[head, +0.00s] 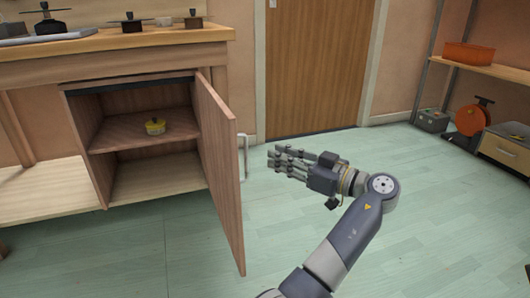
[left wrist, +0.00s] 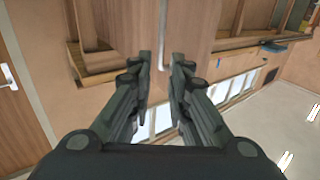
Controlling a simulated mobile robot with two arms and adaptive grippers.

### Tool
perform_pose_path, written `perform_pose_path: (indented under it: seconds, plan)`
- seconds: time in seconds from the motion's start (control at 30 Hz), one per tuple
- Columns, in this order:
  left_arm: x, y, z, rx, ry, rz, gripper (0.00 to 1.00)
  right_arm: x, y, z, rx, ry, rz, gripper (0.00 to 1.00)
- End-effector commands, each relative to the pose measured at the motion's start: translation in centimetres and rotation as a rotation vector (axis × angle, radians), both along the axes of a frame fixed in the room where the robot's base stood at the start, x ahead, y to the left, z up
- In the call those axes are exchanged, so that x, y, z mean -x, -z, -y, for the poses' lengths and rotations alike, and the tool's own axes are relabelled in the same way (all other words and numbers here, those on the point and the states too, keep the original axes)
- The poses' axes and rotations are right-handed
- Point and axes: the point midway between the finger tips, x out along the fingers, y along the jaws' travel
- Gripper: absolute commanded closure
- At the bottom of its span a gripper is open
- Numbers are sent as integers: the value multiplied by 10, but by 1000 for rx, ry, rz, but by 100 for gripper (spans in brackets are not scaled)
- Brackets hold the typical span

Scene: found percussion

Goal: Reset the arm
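My left gripper (head: 273,158) is held out over the floor, its fingers pointing left towards the open cabinet door (head: 220,165). It stands a little to the right of the door's pale vertical handle (head: 243,156) in the picture. In the left wrist view the two fingers (left wrist: 161,65) are apart with nothing between them, so the gripper is open and empty. The pale handle also shows there beyond the fingertips (left wrist: 163,35). I cannot tell the exact gap to the handle. My right gripper is not in view.
The wooden countertop (head: 110,42) above carries pots and a tray. A wooden room door (head: 315,65) is behind. A shelf rack with an orange bin (head: 468,53) stands right.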

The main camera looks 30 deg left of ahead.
Motion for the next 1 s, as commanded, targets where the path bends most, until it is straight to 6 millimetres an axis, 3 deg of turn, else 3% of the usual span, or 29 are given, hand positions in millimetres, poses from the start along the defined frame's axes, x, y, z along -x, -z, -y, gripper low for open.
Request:
perform_pose_path:
  seconds: [0.2, 0.7, 0.87, 1.0]
  plan:
    - [1, 0, 13, 1, -1, 0, 83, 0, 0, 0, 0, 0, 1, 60]
    - [0, 1, 12, 1, 10, -6, 83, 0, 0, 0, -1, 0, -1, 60]
    - [-22, 17, 8, 11, 152, -74, 83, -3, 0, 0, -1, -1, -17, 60]
    - [-57, 41, 13, 14, 413, -161, 83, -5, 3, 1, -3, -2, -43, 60]
